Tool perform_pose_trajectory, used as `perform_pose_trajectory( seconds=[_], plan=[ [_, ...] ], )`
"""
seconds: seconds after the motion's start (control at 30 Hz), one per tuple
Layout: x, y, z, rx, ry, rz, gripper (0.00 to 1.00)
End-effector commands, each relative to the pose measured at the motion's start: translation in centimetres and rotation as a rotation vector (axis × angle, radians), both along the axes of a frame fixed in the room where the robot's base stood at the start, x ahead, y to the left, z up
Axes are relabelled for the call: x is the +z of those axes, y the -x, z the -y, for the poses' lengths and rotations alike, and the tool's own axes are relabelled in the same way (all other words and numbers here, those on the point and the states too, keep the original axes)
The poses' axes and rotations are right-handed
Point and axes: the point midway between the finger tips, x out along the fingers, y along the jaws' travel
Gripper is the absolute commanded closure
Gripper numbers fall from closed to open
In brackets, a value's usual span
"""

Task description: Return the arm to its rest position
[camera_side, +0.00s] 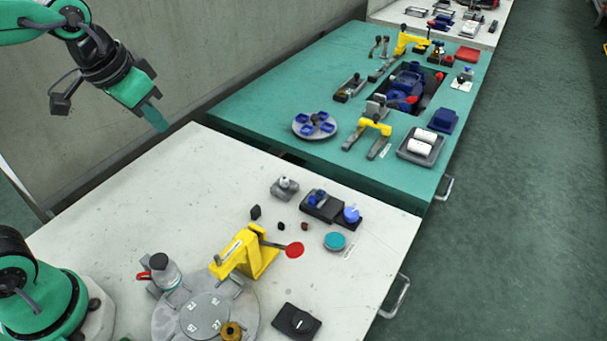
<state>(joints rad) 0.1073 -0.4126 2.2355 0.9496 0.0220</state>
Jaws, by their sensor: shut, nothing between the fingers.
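My gripper (155,115) is at the upper left, raised in the air over the far left part of the white table (140,190). Its green fingers point down and to the right. It is shut and holds nothing. My arm reaches in from the left edge of the picture, with my green base at the lower left.
A green table (260,100) with several parts lies beyond. The wall is behind my gripper.

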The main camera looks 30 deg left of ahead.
Motion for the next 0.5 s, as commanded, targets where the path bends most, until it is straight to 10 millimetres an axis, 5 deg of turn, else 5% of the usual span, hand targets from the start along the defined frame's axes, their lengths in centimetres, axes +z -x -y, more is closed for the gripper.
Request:
perform_pose_trajectory(
  seconds=[0.3,0.5],
  plan=[
    [-1.0,5.2,-2.4,0.088,0.012,0.085,1.0],
    [-1.7,7.0,-3.1,0.12,0.016,0.116,1.0]
  ],
)
